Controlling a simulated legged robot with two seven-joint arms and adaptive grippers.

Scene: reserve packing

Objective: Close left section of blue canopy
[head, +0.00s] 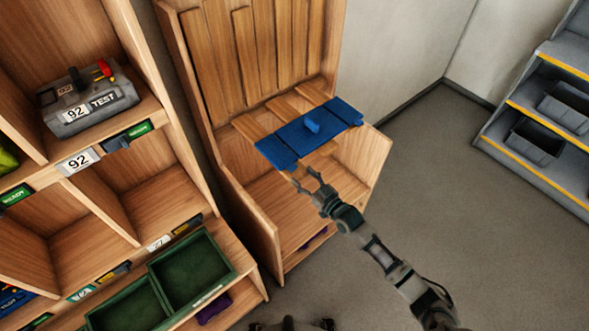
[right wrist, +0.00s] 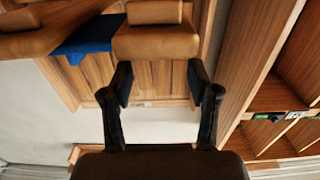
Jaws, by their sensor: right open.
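The blue canopy (head: 292,137) juts from the front of a wooden cabinet in the head view. It is made of blue panels on wooden slats, with a small raised blue piece near the middle. Its left section (head: 275,152) is the panel nearest my right gripper. My right gripper (head: 302,175) is open and empty, just below and in front of the canopy's left part. In the right wrist view my right gripper (right wrist: 160,70) has its fingers spread below a rounded wooden piece (right wrist: 155,42), and contact is unclear. A blue part (right wrist: 88,40) shows beside it. My left gripper is out of view.
The wooden cabinet (head: 258,235) has side walls close to the canopy. At the left stands a shelf unit (head: 185,190) with a grey test box (head: 88,103) and green trays (head: 193,270). Grey shelving (head: 540,130) stands at the far right. Floor between is clear.

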